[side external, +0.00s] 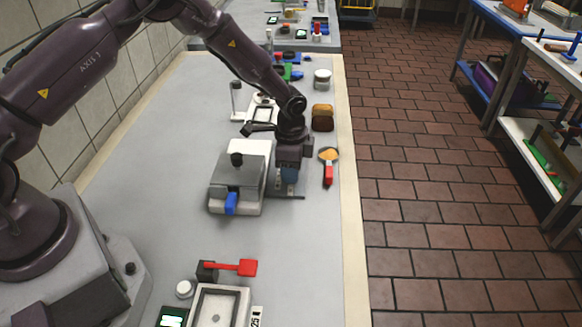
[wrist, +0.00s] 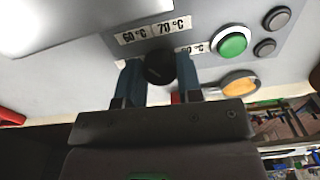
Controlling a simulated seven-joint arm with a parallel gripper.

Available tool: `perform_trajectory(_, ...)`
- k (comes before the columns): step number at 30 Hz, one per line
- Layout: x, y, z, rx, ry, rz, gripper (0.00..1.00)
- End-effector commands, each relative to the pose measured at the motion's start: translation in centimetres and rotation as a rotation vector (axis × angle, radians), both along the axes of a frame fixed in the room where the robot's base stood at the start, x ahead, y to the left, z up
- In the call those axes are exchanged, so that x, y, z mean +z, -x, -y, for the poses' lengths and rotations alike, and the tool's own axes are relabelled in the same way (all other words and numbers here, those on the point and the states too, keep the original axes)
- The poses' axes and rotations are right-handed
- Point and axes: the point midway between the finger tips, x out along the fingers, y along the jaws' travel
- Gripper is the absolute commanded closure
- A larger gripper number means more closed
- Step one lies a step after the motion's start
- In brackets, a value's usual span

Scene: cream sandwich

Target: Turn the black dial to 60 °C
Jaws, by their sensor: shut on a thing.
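The black dial (wrist: 158,68) sits between my gripper's two blue-grey fingers (wrist: 160,82) in the wrist view, and the gripper is shut on it. Labels reading 60 °C and 70 °C (wrist: 152,31) lie beside the dial; a third label (wrist: 192,48) is partly covered by a finger. I cannot tell which label the dial points to. In the side view my gripper (side external: 288,190) points down over the panel at the right of a grey-lidded machine (side external: 237,172) with a blue handle (side external: 231,203). The dial is hidden there.
A green button (wrist: 232,42) and two grey buttons (wrist: 278,18) lie near the dial. A tray with a red lever (side external: 235,267) stands in front.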

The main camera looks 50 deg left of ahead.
Motion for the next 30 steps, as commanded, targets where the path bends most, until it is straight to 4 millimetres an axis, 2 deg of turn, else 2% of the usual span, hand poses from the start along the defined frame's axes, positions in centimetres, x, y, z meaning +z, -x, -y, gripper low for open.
perform_trajectory(3,0.2,0.0,0.0,0.001,-0.001,-0.001,0.9)
perform_trajectory(4,0.2,0.0,0.0,0.001,-0.001,-0.001,0.6)
perform_trajectory(6,0.1,0.0,0.0,0.001,-0.001,-0.001,0.44)
perform_trajectory(7,0.1,0.0,0.0,0.001,-0.001,-0.001,0.41)
perform_trajectory(15,0.1,0.0,0.0,0.002,0.0,0.0,0.41)
perform_trajectory(19,1.1,-0.1,0.0,0.002,-0.001,0.002,0.41)
perform_trajectory(23,3.4,-0.1,0.0,0.002,-0.001,0.004,0.41)
perform_trajectory(30,8.9,-0.1,0.0,0.002,0.0,0.005,0.41)
